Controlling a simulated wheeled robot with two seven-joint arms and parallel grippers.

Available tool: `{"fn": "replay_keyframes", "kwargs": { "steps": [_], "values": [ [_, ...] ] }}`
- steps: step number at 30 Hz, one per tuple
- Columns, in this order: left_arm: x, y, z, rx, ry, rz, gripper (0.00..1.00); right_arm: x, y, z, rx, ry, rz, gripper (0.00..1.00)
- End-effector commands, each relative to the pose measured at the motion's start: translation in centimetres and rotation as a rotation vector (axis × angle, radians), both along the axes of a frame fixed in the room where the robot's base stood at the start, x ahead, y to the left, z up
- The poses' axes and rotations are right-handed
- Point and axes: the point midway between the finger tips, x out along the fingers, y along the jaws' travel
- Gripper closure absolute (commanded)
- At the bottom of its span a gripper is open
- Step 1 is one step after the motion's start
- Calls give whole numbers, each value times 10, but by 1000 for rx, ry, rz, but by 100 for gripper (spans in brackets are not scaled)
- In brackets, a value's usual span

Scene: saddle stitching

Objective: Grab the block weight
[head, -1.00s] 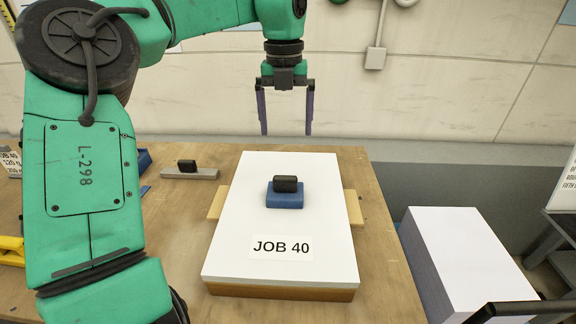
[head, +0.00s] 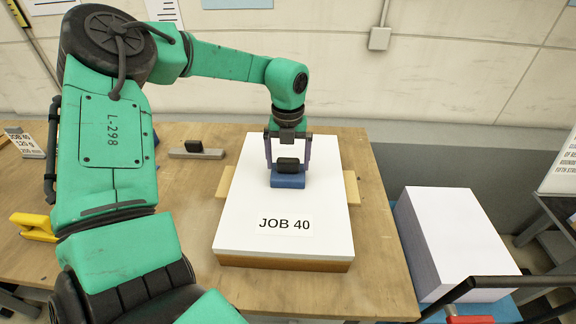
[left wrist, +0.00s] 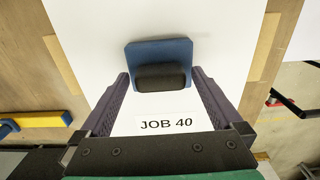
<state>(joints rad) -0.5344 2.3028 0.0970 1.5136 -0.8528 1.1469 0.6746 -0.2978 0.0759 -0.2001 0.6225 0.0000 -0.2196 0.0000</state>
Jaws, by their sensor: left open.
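The block weight (head: 287,179) is a blue block with a black grip on top. It lies on the white paper stack marked JOB 40 (head: 240,215). My left gripper (head: 287,168) is open and lowered over it, one finger on each side of the black grip. In the left wrist view the weight (left wrist: 160,52) lies at the fingertips, with its black grip (left wrist: 163,77) between the open fingers (left wrist: 160,85). My right gripper is in neither view.
The stack sits on a wooden table (head: 380,265). A grey bar with a black knob (head: 196,150) lies left of the stack. A yellow tool (head: 36,227) is at the far left. Another white paper stack (head: 455,240) stands to the right, off the table.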

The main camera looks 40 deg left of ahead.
Motion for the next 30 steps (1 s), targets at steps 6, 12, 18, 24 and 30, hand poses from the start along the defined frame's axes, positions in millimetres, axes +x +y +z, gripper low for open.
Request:
{"fn": "replay_keyframes", "kwargs": {
  "steps": [6, 12, 18, 24, 30],
  "values": [
    [0, 0, 0, 0, 0, 0, 65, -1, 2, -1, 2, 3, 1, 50],
    [2, 0, 3, -1, -6, 0, 100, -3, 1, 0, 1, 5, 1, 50],
    [2, 0, 3, 0, -6, 0, 100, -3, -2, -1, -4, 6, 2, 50],
    [3, 0, 16, 0, -9, 0, 100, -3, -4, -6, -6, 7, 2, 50],
    [3, 0, 60, 1, -14, 1, 100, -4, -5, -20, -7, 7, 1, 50]
  ]
}}
